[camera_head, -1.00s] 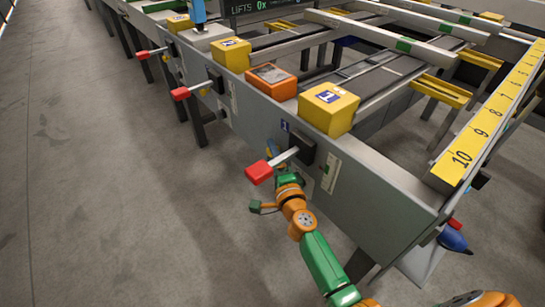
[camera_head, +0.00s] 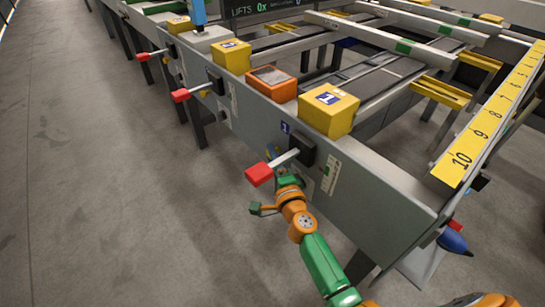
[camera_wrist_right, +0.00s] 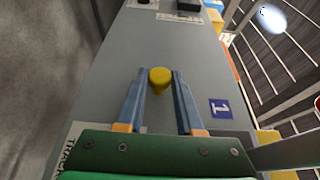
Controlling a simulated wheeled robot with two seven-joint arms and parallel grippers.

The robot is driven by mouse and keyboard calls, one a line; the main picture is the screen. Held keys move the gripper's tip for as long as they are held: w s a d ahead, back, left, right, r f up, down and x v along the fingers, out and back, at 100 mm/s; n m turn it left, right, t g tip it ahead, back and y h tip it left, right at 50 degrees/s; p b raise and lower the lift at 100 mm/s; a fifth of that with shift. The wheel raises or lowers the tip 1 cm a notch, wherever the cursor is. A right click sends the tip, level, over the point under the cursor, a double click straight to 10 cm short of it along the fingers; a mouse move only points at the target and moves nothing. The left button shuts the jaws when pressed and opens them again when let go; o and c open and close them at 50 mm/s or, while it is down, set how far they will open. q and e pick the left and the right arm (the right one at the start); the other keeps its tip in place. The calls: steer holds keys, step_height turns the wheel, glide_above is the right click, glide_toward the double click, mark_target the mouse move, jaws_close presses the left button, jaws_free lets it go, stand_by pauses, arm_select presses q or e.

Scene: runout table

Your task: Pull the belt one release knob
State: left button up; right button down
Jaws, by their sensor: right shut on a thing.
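The yellow release knob (camera_wrist_right: 160,80) sticks out of the grey side panel, beside a blue label with a 1 (camera_wrist_right: 220,108). In the right wrist view, the blue fingers of my right gripper (camera_wrist_right: 159,75) lie on either side of the knob and are shut on it. In the head view, my right gripper (camera_head: 274,155) is at the panel, just behind the nearest red-handled lever, and the knob is mostly hidden there. The same label (camera_head: 285,128) shows above it. My left gripper is not in view.
The nearest red lever handle (camera_head: 259,174) juts out close to my right gripper. Two more red handles (camera_head: 181,95) stand farther along the panel. Yellow boxes (camera_head: 329,109) and an orange box (camera_head: 272,84) sit on top. The grey floor (camera_head: 110,200) at left is clear.

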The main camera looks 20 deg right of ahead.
stand_by(0.8)
steer(key=shift+s+a, duration=0.3)
steer(key=shift+a, duration=0.5)
steer(key=c, duration=0.9)
jaws_free()
steer(key=shift+f, duration=0.15)
steer(key=shift+c, duration=0.2)
steer(key=o, duration=0.4)
steer(key=shift+a, duration=0.1)
steer(key=s, duration=0.7)
steer(key=shift+s+a+p, duration=0.1)
steer(key=shift+p, duration=0.25)
